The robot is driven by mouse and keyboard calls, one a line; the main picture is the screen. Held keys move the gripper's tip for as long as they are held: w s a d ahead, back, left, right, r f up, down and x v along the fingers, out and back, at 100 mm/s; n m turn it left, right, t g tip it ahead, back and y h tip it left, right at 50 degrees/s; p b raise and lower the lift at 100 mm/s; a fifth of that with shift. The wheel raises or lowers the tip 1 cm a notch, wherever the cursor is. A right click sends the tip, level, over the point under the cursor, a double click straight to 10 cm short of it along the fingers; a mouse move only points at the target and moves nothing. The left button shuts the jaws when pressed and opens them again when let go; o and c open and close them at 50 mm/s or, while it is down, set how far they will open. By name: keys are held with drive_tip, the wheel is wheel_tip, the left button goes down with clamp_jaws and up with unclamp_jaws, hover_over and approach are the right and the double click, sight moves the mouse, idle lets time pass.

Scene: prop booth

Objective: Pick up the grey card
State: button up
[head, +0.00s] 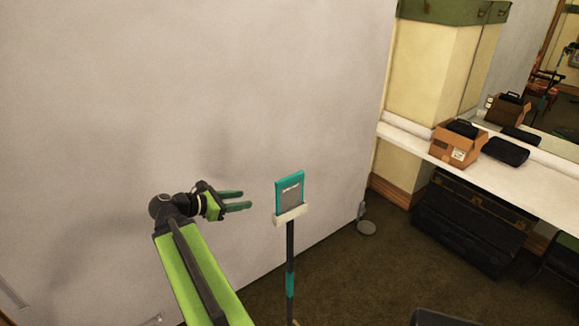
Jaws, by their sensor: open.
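The grey card (290,196) has a grey face with a teal border. It stands upright in a pale holder (291,216) on top of a thin dark pole with a teal band. My gripper (246,200) is to the left of the card in the picture, its two green fingers pointing right toward it. The fingers are apart, with nothing between them. A gap shows between the fingertips and the card. How far each is from the camera is hard to tell.
A pale wall (200,90) fills the left and back. At right, a white counter (545,190) carries a cardboard box (457,148) and a black case (505,152). A dark trunk (470,225) sits below. Brown carpet (370,275) is open around the pole.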

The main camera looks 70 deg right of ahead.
sight(277, 185)
wheel_tip(277, 185, up, 4)
drive_tip(key=s+d+g, duration=0.1)
drive_tip(key=s+d, duration=0.1)
drive_tip(key=s, duration=0.1)
drive_tip(key=shift+n+h, duration=0.3)
drive_tip(key=shift+n, duration=0.1)
drive_tip(key=b+x, duration=0.1)
drive_tip(key=x, duration=0.2)
drive_tip(key=b+x, duration=0.1)
drive_tip(key=x, duration=0.3)
drive_tip(key=b+x, duration=0.1)
drive_tip(key=x, duration=0.3)
drive_tip(key=shift+w+d+f, duration=0.15)
drive_tip(key=shift+d+f, duration=0.1)
drive_tip(key=shift+f, duration=0.15)
drive_tip(key=shift+s+d, duration=0.2)
drive_tip(key=shift+d, duration=0.05)
drive_tip(key=shift+s+d+f+b, duration=0.1)
drive_tip(key=shift+d+f+b, duration=0.1)
drive_tip(key=shift+d+b, duration=0.25)
drive_tip(key=b+x, duration=0.1)
drive_tip(key=x, duration=0.3)
drive_tip(key=shift+d, duration=0.2)
drive_tip(key=shift+a+r, duration=0.1)
drive_tip(key=shift+c, duration=0.5)
clamp_jaws()
